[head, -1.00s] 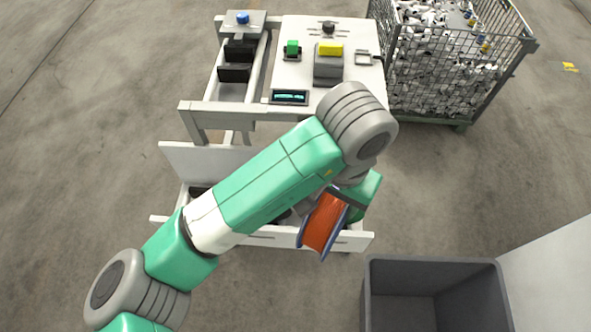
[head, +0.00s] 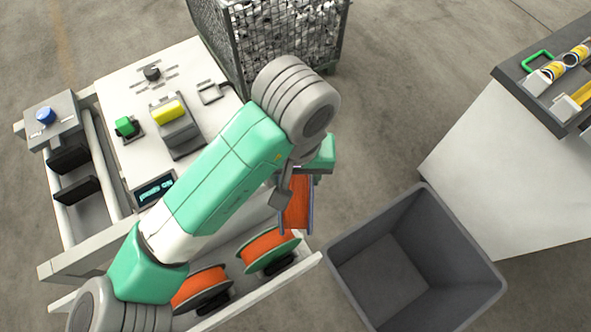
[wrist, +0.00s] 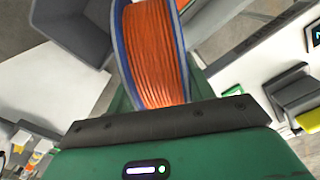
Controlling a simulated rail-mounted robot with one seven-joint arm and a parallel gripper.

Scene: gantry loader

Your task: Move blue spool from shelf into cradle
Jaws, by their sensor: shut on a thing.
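The blue spool (head: 297,206), with blue flanges and orange winding, hangs in my gripper (head: 299,178) in the head view, above the right end of the shelf. In the wrist view the spool (wrist: 155,50) stands out beyond the dark jaw edge, and my gripper is shut on it. The fingertips are largely hidden.
A grey open bin (head: 420,255) stands right of the shelf. A bench (head: 500,150) with a dark tray is at the far right. The white machine top (head: 130,90) carries a yellow-topped block (head: 168,112), a green button (head: 125,126) and a display. A wire cage (head: 270,40) is behind.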

